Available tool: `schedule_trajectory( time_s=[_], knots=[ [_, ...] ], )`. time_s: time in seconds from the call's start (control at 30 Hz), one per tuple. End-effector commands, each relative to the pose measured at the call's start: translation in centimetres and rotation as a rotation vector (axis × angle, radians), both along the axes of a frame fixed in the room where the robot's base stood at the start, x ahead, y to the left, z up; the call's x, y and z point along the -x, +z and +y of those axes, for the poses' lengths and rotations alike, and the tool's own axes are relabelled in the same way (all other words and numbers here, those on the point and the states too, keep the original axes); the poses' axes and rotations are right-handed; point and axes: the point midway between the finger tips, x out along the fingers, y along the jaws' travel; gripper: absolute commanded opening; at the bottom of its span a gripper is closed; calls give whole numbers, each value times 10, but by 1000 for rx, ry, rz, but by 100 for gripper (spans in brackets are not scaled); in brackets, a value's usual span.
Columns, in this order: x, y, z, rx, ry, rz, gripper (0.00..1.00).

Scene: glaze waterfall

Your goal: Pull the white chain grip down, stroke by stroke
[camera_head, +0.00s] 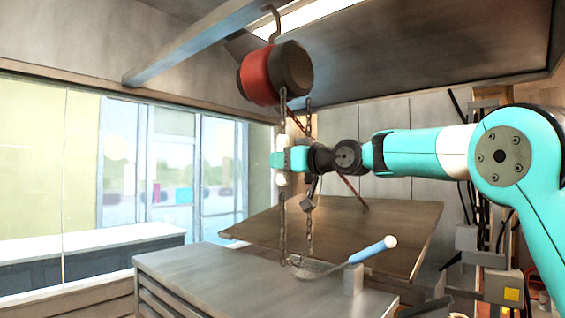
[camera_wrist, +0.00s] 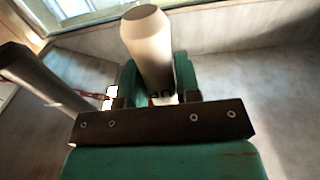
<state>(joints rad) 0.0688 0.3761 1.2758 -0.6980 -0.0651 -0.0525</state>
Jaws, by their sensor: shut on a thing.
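The white chain grip (camera_wrist: 148,45) stands between the jaws of my gripper (camera_wrist: 158,85) in the wrist view. In the head view the white grip (camera_head: 281,179) shows above and below my teal gripper (camera_head: 279,160), which is shut on it. The grip hangs on the left run of a dark chain (camera_head: 282,225), below a red and black hoist (camera_head: 275,73) on an overhead hook. The chain's second run (camera_head: 309,230) hangs just to the right, partly behind my wrist. The chain loops low over a grey bench top.
A grey bench (camera_head: 225,275) with drawers stands below. A tilted brown panel (camera_head: 345,232) lies behind the chain. A blue-handled tool (camera_head: 373,250) leans up from the bench at the right. A blue-grey beam (camera_head: 200,42) crosses overhead. Windows are at the left.

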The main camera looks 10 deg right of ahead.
Motion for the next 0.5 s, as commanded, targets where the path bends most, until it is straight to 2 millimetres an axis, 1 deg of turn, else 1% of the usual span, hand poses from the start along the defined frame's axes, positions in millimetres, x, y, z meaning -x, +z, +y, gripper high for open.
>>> schedule_trajectory(
  time_s=[0.03, 0.5],
  knots=[
    [0, -7, 0, 1, 0, 2, 0],
    [-1, -61, 0, 6, 2, 14, 0]
  ],
)
